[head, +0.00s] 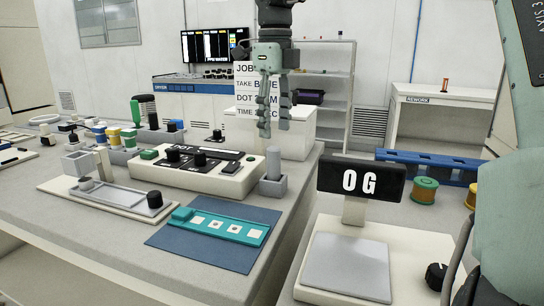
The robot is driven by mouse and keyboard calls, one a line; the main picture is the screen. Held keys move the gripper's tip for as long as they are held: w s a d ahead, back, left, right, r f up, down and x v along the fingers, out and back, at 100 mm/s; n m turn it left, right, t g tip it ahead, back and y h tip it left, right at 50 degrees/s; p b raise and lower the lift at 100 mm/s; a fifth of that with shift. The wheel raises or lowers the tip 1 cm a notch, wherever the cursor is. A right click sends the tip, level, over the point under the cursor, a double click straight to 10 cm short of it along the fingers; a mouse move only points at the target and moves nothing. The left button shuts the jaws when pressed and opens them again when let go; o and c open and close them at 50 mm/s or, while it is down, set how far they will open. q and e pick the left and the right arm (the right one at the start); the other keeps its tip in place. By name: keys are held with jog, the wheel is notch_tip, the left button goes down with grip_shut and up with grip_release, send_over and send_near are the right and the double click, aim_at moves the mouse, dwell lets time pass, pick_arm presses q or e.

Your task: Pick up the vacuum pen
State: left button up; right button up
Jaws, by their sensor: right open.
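My right gripper (272,122) hangs down from the top middle of the head view. Its fingers are open and empty, in front of the job sign. No thing shows clearly enough to be named as the vacuum pen. A pale grey upright cylinder (273,162) stands in a grey holder (268,187) at the right end of the white control box (205,176), below the gripper in the picture. A green-topped upright tool (135,110) stands farther left among small bottles. My left gripper is not in view.
A blue mat (165,236) holds a teal strip (228,225) with several white squares. A scale (345,267) with a black display reading "0 G" (360,182) stands at the right. A tray with clear parts (125,197) lies at the left. A blue rack (420,165) and spools stand behind the scale.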

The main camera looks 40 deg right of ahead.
aim_at(274, 148)
jog(key=shift+w+d, duration=0.2)
jog(key=shift+w, duration=0.05)
jog(key=shift+f, duration=0.25)
jog(key=f, duration=0.7)
jog(key=shift+w+d, duration=0.15)
jog(key=shift+w, duration=0.15)
grip_shut()
